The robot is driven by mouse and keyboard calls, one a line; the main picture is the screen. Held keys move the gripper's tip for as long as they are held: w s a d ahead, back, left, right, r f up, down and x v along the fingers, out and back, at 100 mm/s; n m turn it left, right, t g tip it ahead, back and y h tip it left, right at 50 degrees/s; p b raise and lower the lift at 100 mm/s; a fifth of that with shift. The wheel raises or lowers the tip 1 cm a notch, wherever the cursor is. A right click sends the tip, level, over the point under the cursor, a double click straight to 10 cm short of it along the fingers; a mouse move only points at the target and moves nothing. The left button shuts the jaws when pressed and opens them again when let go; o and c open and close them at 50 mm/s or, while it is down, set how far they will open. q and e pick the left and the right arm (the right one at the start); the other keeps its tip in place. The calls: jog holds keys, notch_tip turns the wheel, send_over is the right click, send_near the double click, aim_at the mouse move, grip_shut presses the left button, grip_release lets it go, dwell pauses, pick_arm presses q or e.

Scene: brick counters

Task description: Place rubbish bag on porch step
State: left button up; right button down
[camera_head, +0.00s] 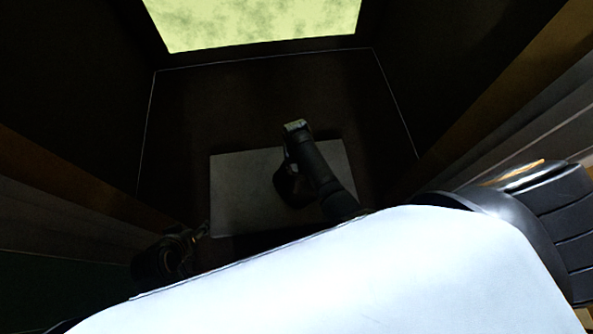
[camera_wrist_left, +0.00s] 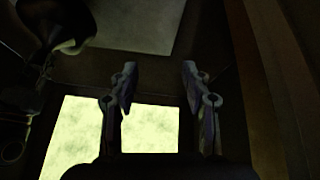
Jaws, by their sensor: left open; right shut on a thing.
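A black rubbish bag (camera_head: 288,190) hangs beside my right arm, over a pale grey slab (camera_head: 230,190) that looks like the porch step. My right gripper (camera_head: 290,167) is shut on the bag's top; its fingertips are hard to make out in the dark. I cannot tell whether the bag touches the slab. In the left wrist view the bag (camera_wrist_left: 65,22) shows at the upper left and the slab (camera_wrist_left: 140,22) at the top. My left gripper (camera_head: 200,233) is at the slab's lower left; its two fingers (camera_wrist_left: 158,80) are open and empty.
Dark walls rise on both sides, with brown and grey bands (camera_head: 540,120) at the right. A bright yellow-green patch (camera_head: 255,22) lies beyond the dark floor (camera_head: 230,105). The slab's left part is clear. My white body covers the bottom of the head view.

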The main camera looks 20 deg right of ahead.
notch_tip(320, 180, down, 2)
jog(key=b, duration=0.2)
jog(key=shift+f+b, duration=0.2)
jog(key=shift+b, duration=0.1)
pick_arm(q)
jog(key=w+r+t, duration=0.7)
jog(key=w+r, duration=0.2)
jog(key=w, duration=0.1)
jog(key=shift+w, duration=0.2)
jog(key=shift+a+r, duration=0.1)
jog(key=shift+r, duration=0.05)
pick_arm(e)
jog(key=c, duration=1)
grip_release()
jog(key=shift+f, duration=0.15)
